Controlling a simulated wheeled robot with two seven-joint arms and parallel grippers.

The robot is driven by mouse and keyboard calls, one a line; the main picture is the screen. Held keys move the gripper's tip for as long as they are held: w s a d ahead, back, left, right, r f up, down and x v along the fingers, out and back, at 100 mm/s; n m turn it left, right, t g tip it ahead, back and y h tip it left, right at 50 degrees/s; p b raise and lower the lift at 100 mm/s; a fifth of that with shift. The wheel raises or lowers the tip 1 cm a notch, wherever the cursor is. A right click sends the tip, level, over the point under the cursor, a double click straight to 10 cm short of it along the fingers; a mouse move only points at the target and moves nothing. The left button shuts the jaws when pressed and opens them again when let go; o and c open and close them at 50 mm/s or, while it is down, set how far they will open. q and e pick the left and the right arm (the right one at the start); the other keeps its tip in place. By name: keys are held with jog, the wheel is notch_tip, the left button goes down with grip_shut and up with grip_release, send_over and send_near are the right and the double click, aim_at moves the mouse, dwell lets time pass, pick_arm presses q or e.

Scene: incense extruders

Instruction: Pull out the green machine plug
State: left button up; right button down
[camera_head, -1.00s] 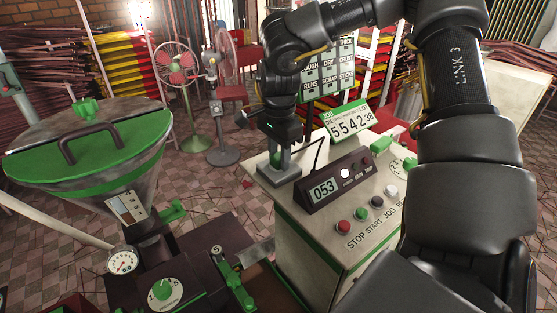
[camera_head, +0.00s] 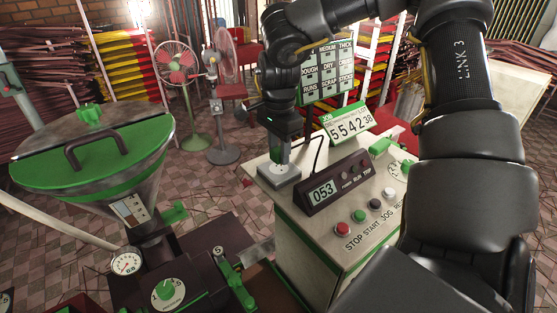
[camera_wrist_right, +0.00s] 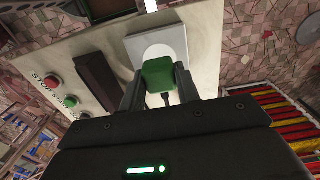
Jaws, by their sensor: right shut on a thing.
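The green machine plug (camera_wrist_right: 159,77) shows in the right wrist view between the two fingers of my right gripper (camera_wrist_right: 160,88). The fingers are shut on it, one on each side, and a dark cord runs from it. The plug is at the pale square socket block (camera_wrist_right: 157,44) with a round white face; I cannot tell how far in it sits. In the head view my right gripper (camera_head: 280,155) points down over the socket block (camera_head: 278,174) on the cabinet's back left corner, largely hiding the plug. My left gripper is not in view.
The cream cabinet (camera_head: 330,248) carries a 053 display (camera_head: 322,191), several buttons and a job counter (camera_head: 347,122). A green-lidded hopper (camera_head: 95,150) stands at the left. Two fans (camera_head: 181,66) stand behind on the tiled floor.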

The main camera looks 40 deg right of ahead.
aim_at(279, 150)
jog(key=shift+r+p, duration=1.15)
jog(key=shift+r, duration=0.6)
jog(key=shift+s, duration=0.1)
